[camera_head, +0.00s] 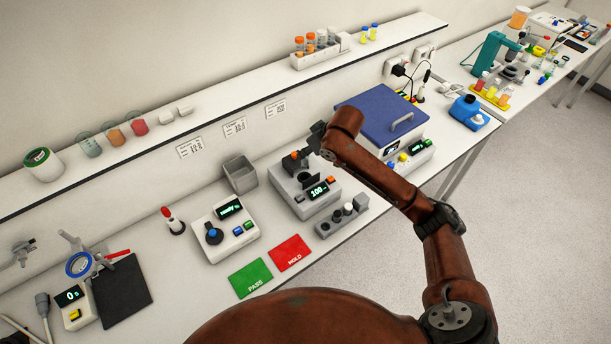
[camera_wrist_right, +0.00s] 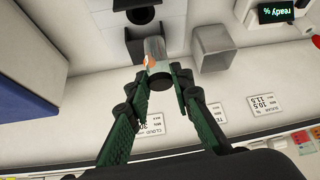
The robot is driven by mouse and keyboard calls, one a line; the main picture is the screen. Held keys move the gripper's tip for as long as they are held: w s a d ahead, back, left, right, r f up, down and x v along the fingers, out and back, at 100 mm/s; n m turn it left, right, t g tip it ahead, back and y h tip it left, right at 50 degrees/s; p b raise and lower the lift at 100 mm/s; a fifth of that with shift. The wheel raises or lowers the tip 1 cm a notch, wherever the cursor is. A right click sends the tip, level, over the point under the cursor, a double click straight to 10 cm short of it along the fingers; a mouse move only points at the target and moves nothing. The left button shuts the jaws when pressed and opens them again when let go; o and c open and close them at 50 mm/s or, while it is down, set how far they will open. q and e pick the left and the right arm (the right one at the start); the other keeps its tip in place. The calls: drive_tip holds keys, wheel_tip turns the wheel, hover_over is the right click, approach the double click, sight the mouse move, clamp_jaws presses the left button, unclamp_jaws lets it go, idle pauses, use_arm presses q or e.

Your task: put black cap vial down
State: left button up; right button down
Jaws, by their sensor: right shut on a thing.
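My right gripper (camera_head: 302,153) is above the grey meter reading 100 (camera_head: 322,195) in the head view. In the wrist view, the right gripper (camera_wrist_right: 158,77) is shut on a vial (camera_wrist_right: 155,50) with a clear-grey body, an orange mark and a black cap (camera_wrist_right: 160,82). The cap is at the fingertips, and the body points toward the meter's dark round part (camera_wrist_right: 140,14). I cannot tell whether the vial touches the meter. A grey vial block (camera_head: 341,218) with black and white caps stands in front of the meter.
A grey open bin (camera_head: 240,174) stands left of the meter, and a white device (camera_head: 225,232) with a blue knob is beyond it. Green PASS (camera_head: 250,279) and red HOLD (camera_head: 291,253) mats lie in front. A blue-lidded box (camera_head: 378,116) stands close on the right.

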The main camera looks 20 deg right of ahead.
sight(306, 166)
drive_tip(key=shift+n, duration=0.3)
drive_tip(key=w+f+p, duration=0.1)
drive_tip(key=f, duration=0.2)
drive_tip(key=w+f+p, duration=0.1)
drive_tip(key=f, duration=0.3)
drive_tip(key=w+f+p, duration=0.1)
drive_tip(key=f, duration=0.3)
drive_tip(key=shift+d+f, duration=0.2)
drive_tip(key=shift+d, duration=0.1)
wheel_tip(306, 166, down, 4)
drive_tip(key=shift+s+r+p, duration=0.1)
drive_tip(key=shift+r+p, duration=0.05)
drive_tip(key=shift+p, duration=0.15)
use_arm(q)
drive_tip(key=w+r, duration=0.2)
drive_tip(key=r, duration=0.1)
drive_tip(key=w+r, duration=0.1)
drive_tip(key=shift+r, duration=0.3)
use_arm(e)
drive_tip(key=shift+f, duration=0.2)
drive_tip(key=c, duration=1.7)
unclamp_jaws()
